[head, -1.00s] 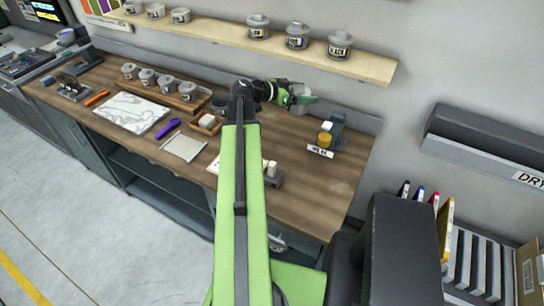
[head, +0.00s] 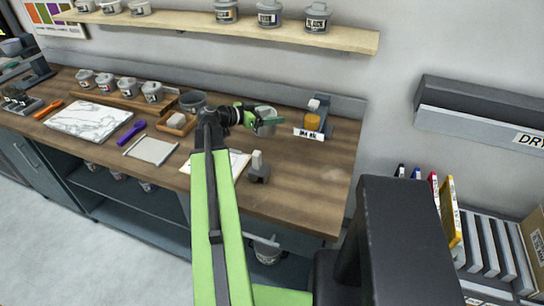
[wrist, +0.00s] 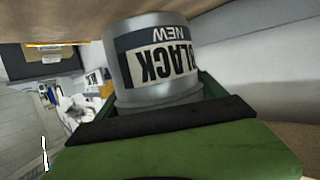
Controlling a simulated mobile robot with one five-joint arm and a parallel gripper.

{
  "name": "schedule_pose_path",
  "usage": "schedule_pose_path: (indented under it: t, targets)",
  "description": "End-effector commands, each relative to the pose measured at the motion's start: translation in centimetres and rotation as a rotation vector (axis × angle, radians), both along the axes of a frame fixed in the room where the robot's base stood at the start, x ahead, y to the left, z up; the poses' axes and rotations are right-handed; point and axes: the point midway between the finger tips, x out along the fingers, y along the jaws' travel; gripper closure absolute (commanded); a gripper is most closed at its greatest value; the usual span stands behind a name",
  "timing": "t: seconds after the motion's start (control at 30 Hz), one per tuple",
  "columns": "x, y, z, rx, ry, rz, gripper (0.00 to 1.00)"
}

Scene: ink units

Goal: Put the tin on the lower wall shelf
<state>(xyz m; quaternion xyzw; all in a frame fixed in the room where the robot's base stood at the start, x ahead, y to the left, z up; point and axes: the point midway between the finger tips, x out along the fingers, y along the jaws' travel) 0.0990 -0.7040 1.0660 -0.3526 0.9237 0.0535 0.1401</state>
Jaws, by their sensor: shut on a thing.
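My gripper (head: 262,118) is shut on a grey tin (head: 267,126), held over the back of the wooden bench. In the wrist view the tin (wrist: 155,65) fills the middle, between the green jaws. Its label reads "BLACK" and "NEW", upside down in that picture. In the head view the jaws cover part of the tin. One wall shelf (head: 190,30), of pale wood, is in view above the bench. It bears three grey tins at left and three larger labelled tins at right, with bare board between them and at its right end.
Below the shelf, the bench (head: 300,190) carries several tins in a wooden rack (head: 125,98), a marble slab (head: 90,119), a purple tool (head: 132,133) and an amber bottle (head: 312,121) behind a label. A dark wall unit (head: 480,110) is at right. The bench's front right is clear.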

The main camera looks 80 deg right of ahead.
Motion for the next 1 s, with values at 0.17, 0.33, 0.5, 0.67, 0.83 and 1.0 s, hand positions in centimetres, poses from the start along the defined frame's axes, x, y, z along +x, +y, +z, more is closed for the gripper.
schedule_pose_path:
  t: [0.17, 0.33, 0.5, 0.67, 0.83, 1.0]
  targets:
    - [0.2, 0.0, -0.6, -0.001, 0.001, 0.003, 0.89]
    - [0.3, 0.1, -4.0, 0.000, 0.001, 0.004, 0.89]
    - [0.3, 0.1, -6.5, 0.000, 0.001, 0.004, 0.89]
    - [0.3, 0.1, -6.5, 0.000, 0.001, 0.004, 0.89]
    - [0.3, 0.1, -9.2, 0.000, 0.001, 0.005, 0.89]
    - [0.4, 0.1, -10.1, 0.000, 0.001, 0.005, 0.89]
